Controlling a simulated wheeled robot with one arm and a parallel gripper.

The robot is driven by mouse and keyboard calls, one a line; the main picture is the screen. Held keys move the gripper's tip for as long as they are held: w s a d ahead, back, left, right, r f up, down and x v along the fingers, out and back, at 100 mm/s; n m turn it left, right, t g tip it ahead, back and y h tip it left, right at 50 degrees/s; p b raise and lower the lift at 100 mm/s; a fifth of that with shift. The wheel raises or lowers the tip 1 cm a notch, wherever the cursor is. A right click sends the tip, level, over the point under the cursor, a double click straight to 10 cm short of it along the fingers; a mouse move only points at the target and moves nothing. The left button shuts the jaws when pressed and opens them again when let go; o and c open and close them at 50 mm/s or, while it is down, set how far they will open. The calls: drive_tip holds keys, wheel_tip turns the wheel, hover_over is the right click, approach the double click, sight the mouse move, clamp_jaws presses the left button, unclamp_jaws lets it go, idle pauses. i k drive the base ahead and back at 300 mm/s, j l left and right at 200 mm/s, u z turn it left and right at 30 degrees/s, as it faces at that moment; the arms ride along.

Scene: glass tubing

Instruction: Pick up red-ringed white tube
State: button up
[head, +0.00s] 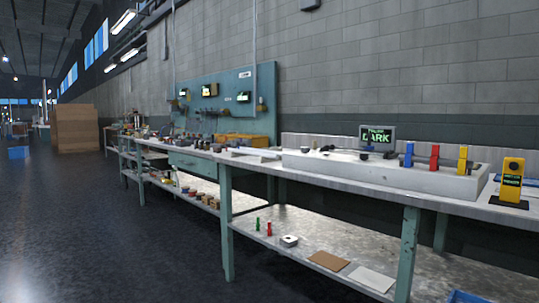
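I cannot make out a white tube with a red ring for certain in the head view. A red upright block (434,157) stands between a blue one (408,155) and a yellow one (462,160) on a long pale raised platform (370,179) on the workbench. Something thin and dark seems to run across these blocks, too small to tell what it is. My gripper is not in view.
The long workbench (340,180) runs along the wall on green legs. A yellow device (512,181) stands at its right end, a small screen (377,138) behind the platform. The lower shelf (330,235) holds small items. The dark floor (110,235) at left is clear.

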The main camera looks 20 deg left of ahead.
sight(243, 152)
drive_tip(key=i+j+u, duration=0.2)
drive_tip(key=i+u, duration=0.2)
drive_tip(key=i+j+u, duration=0.1)
drive_tip(key=i+u, duration=0.75)
drive_tip(key=i+l, duration=0.2)
drive_tip(key=i, duration=0.25)
drive_tip(key=i+l, duration=0.2)
drive_tip(key=i, duration=0.25)
drive_tip(key=i+j, duration=0.15)
drive_tip(key=j, duration=0.2)
drive_tip(key=i+j+z, duration=0.15)
drive_tip(key=j, duration=0.2)
drive_tip(key=i+j, duration=0.2)
drive_tip(key=j, duration=0.15)
drive_tip(key=z, duration=0.05)
